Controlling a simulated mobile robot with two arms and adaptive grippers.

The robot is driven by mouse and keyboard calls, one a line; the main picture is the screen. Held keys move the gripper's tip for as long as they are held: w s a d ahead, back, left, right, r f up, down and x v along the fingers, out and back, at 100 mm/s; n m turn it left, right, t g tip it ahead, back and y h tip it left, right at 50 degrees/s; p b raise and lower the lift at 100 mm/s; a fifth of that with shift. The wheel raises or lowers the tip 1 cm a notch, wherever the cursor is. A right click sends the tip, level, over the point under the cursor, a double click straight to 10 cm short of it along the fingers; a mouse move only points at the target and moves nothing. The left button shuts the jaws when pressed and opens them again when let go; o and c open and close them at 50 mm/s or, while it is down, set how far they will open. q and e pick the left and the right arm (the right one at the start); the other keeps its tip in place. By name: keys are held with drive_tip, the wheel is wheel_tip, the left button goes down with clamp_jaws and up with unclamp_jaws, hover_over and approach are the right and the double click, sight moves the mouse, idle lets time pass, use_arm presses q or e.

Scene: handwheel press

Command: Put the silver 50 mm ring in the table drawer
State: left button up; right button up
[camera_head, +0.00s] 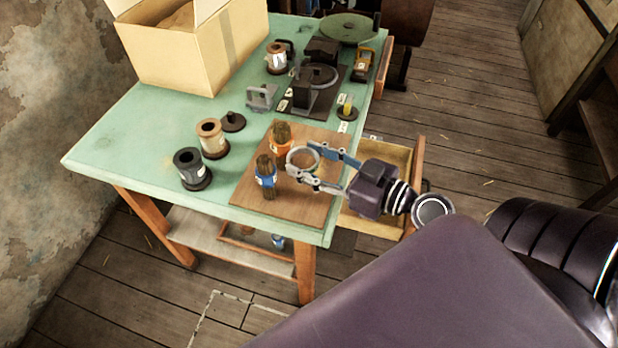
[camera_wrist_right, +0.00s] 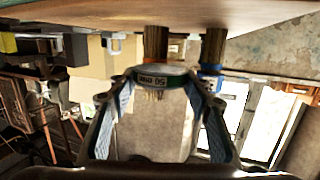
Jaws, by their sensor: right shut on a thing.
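The silver ring (camera_head: 303,158) is held level between the fingertips of my right gripper (camera_head: 317,168), above the wooden board on the green table (camera_head: 120,150). In the right wrist view the ring (camera_wrist_right: 160,82) sits across both fingertips, its "50 mm" label and a green band showing. My right gripper (camera_wrist_right: 158,92) is shut on it. The table drawer (camera_head: 418,160) stands pulled out at the table's right side. My gripper's body hangs over it and hides its middle; the inside that shows looks empty. My left gripper is not in view.
Orange (camera_head: 281,142) and blue (camera_head: 265,175) brush-like things stand on the wooden board (camera_head: 312,203), close to the ring. Spools (camera_head: 211,137), a press (camera_head: 305,92) and a cardboard box (camera_head: 195,50) are farther left and back. Floor is clear right of the drawer.

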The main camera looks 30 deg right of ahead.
drive_tip(key=shift+f, duration=0.75)
drive_tip(key=shift+f+b, duration=1)
drive_tip(key=shift+f, duration=0.8)
drive_tip(key=shift+f, duration=0.15)
drive_tip(key=o, duration=1)
